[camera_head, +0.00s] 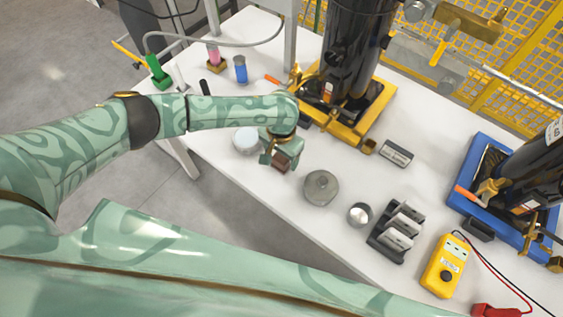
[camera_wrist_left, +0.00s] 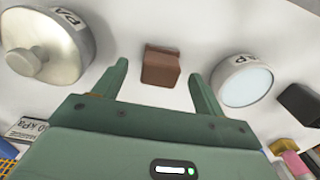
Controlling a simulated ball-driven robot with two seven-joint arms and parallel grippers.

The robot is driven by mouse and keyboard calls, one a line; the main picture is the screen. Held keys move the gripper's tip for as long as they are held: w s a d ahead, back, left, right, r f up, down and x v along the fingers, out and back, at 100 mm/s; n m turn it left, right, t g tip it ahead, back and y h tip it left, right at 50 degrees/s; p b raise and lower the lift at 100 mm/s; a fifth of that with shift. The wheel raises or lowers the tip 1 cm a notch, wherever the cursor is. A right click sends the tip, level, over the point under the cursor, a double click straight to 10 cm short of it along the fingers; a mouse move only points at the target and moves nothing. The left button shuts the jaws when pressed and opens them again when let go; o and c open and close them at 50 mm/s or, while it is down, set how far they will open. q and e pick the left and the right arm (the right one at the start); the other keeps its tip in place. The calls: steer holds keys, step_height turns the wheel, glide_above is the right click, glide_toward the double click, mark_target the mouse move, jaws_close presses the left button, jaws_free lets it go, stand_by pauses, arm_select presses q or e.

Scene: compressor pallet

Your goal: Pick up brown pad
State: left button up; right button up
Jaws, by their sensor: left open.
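The brown pad (camera_wrist_left: 160,66) is a small brown block on the white table. In the left wrist view it lies ahead of my left gripper (camera_wrist_left: 158,84), centred between the two fingers and apart from both. The fingers are open and empty. In the head view my left gripper (camera_head: 276,163) hangs over the table, pointing down, and the brown pad (camera_head: 281,164) shows just at its fingertips, partly covered by it. My right gripper is not in view.
A grey metal weight (camera_head: 321,187) stands right of the gripper, a white-topped round container (camera_head: 246,140) left of it. A metal cup (camera_head: 359,214), a dark rack (camera_head: 397,232) and a yellow multimeter (camera_head: 445,265) are further right. A yellow pallet (camera_head: 374,124) with a black compressor stands behind.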

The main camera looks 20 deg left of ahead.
mark_target(281, 157)
arm_select(q)
step_height(281, 157, down, 3)
steer(key=shift+f+b, duration=0.1)
steer(key=shift+b, duration=0.45)
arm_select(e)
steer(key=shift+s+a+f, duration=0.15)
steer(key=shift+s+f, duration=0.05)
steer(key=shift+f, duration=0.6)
arm_select(q)
steer(key=c, duration=1.1)
steer(key=shift+r, duration=0.2)
